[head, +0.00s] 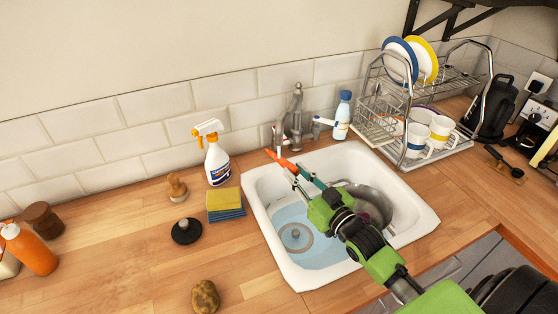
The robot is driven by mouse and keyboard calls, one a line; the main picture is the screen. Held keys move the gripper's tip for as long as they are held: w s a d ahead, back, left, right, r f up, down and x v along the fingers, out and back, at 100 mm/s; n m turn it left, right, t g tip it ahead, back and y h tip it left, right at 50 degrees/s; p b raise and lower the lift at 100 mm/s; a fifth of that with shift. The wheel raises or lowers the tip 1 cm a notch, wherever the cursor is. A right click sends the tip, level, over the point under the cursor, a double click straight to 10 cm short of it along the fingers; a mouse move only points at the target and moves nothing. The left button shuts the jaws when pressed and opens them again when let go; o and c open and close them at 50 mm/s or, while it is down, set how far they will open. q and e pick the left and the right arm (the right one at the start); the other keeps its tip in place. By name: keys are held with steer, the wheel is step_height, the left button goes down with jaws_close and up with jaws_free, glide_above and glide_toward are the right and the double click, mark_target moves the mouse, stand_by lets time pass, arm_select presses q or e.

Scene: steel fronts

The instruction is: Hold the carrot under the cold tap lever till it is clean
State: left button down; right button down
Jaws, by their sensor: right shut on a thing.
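My right gripper (299,174) reaches over the sink from the lower right. It is shut on the orange carrot (279,158), whose tip points left and up. The carrot is over the back left rim of the sink (259,205), just in front of the tap. The grey tap (296,118) stands behind the sink, with one lever on each side. The right lever (322,121) has a blue mark; the left one (276,134) has red. I cannot make out a water stream or dirt on the carrot. My left gripper is not in view.
Bluish water lies around the drain (296,236); a steel pan (372,203) is in the sink's right part. A spray bottle (216,160), sponges (226,204), a black stopper (187,231) and a potato (205,297) stand left. A dish rack (405,145) stands right.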

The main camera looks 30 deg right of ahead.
steer(key=shift+s+p, duration=0.3)
steer(key=shift+s, duration=0.2)
steer(key=s+d+p, duration=0.1)
steer(key=s+p, duration=0.2)
steer(key=s, duration=0.7)
steer(key=shift+s+d, duration=0.2)
steer(key=shift+d, duration=0.1)
steer(key=s+a+r+b, duration=0.1)
steer(key=s+a+b, duration=0.2)
steer(key=a, duration=0.4)
steer(key=s+a+r+m+h+b, duration=0.1)
steer(key=s+a+b, duration=0.1)
steer(key=s+a, duration=0.2)
steer(key=a, duration=0.3)
steer(key=shift+s+a+h+b, duration=0.25)
steer(key=shift+h+b, duration=0.05)
steer(key=shift+b, duration=0.1)
steer(key=shift+d, duration=0.1)
